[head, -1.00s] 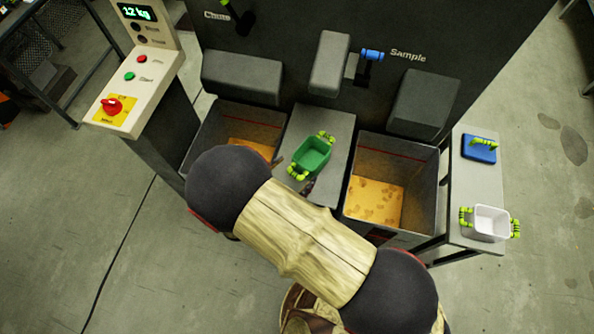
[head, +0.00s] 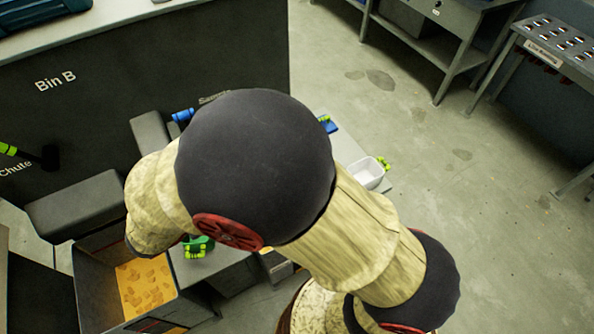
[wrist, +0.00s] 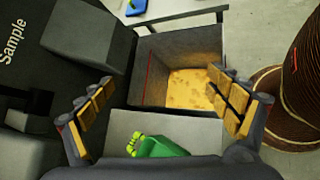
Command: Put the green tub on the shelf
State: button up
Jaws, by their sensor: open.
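The green tub (head: 206,245), with lime handles, sits on the grey ledge (head: 232,263) between the two bins. My arm hides most of it in the head view. In the wrist view the tub (wrist: 165,148) shows at the bottom edge, one lime handle towards the left, partly covered by the gripper body. My gripper (wrist: 160,85) is open, its two fingers wide apart with nothing between their tips. It is hidden behind my arm in the head view. I cannot tell which surface is the shelf.
A bin of orange flakes (head: 145,285) stands left of the ledge; another bin (wrist: 195,85) is ahead in the wrist view. A side stand (head: 347,150) holds a white tub (head: 366,173) and a blue item (head: 328,124). A bench (head: 440,45) stands far right, with clear floor before it.

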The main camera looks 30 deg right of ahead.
jog(key=s+d+r+m+y, duration=0.4)
jog(key=s+d+r+m, duration=0.3)
jog(key=d+r+m, duration=0.1)
jog(key=s+d+r+m+y, duration=0.4)
jog(key=s+d+r+m, duration=0.2)
jog(key=d+r+m, duration=0.2)
notch_tip(320, 180, up, 4)
jog(key=m, duration=0.2)
jog(key=shift+s+m, duration=0.35)
jog(key=shift+m, duration=0.05)
jog(key=shift+c, duration=0.5)
